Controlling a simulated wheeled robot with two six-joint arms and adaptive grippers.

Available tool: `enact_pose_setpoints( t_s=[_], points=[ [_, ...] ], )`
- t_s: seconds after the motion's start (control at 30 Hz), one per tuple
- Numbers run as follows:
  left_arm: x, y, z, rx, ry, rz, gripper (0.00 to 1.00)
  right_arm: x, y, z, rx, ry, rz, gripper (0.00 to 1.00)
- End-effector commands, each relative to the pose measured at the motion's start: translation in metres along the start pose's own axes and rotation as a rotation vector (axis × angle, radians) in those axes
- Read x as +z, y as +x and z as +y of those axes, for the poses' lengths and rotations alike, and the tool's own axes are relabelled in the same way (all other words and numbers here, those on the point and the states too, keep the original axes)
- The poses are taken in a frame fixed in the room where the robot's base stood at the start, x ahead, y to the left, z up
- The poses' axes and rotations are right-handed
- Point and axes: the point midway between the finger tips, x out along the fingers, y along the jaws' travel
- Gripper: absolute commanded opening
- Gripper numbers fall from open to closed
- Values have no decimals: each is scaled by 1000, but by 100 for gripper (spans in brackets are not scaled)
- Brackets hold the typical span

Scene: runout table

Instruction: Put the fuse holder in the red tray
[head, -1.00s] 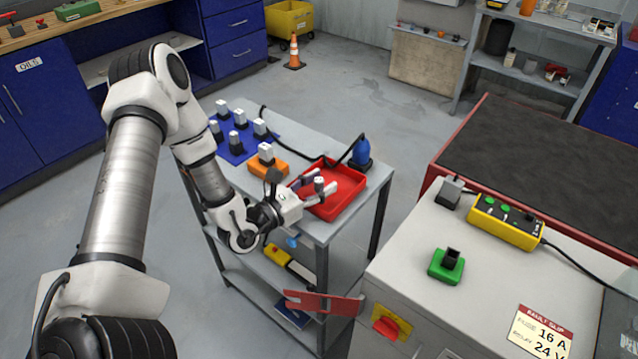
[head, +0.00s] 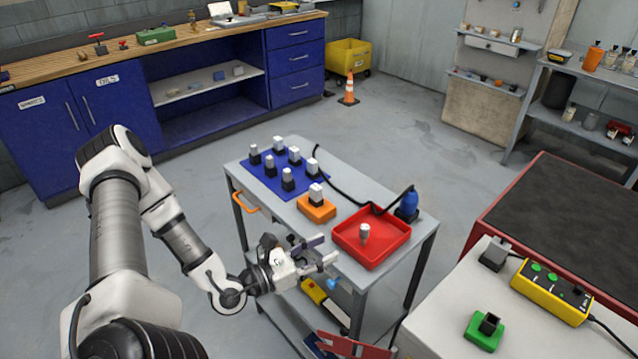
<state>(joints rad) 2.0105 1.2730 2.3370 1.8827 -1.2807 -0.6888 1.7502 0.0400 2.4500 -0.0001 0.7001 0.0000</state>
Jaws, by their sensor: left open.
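A small pale grey piece, which I take as the fuse holder (head: 365,231), stands upright inside the red tray (head: 352,250). The tray sits on the right half of the grey cart top. My left gripper (head: 326,249) is open and empty, its fingers pointing right, just off the tray's left front side and apart from the piece. My right gripper is not in view.
The grey cart (head: 287,211) also holds a blue mat (head: 262,178) with several white-topped dark pieces, an orange block (head: 317,211) with one more, and a blue bottle-like item (head: 409,203) with a black cable. A bench with a green block (head: 485,333) and yellow box (head: 550,292) is at right.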

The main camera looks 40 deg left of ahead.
Motion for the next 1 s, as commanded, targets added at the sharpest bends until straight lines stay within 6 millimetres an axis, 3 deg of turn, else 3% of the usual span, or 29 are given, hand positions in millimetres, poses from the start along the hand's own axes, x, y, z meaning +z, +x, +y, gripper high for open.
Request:
enact_pose_setpoints(
  t_s=[0.07, 0.13, 0.17, 0.23, 0.27, 0.3, 0.37, 0.4, 0.43, 0.5, 0.57, 0.6, 0.7, 0.8, 1.0],
  points=[
    [-1, -2, -10, -45, 3, 10, 47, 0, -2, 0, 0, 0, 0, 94],
    [-6, 0, -40, -180, 15, 41, 47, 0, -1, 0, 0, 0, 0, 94],
    [-9, -1, -60, -271, 24, 64, 47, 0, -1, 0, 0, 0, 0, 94],
    [-25, -15, -121, -560, 66, 152, 47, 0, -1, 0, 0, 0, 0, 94],
    [-35, -30, -148, -711, 97, 204, 47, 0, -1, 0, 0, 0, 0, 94],
    [-52, -58, -183, -933, 158, 289, 47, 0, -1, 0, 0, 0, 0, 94],
    [-83, -116, -216, -1286, 301, 440, 47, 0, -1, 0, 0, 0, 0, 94],
    [-106, -158, -219, -1522, 447, 544, 47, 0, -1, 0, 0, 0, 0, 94],
    [-123, -184, -212, -1678, 578, 612, 47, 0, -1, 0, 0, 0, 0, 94],
    [-155, -216, -176, -1966, 952, 706, 47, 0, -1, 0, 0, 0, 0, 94],
    [-176, -209, -149, -2102, 1303, 691, 47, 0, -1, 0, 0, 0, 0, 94],
    [-185, -194, -140, -2139, 1517, 635, 47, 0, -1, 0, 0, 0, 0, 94],
    [-197, -156, -143, -2120, 1891, 442, 47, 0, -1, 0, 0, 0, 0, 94],
    [-200, -136, -155, -2072, 2041, 317, 47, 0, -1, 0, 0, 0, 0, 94],
    [-200, -132, -156, -2058, 2061, 299, 47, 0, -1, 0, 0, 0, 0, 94]
  ],
)
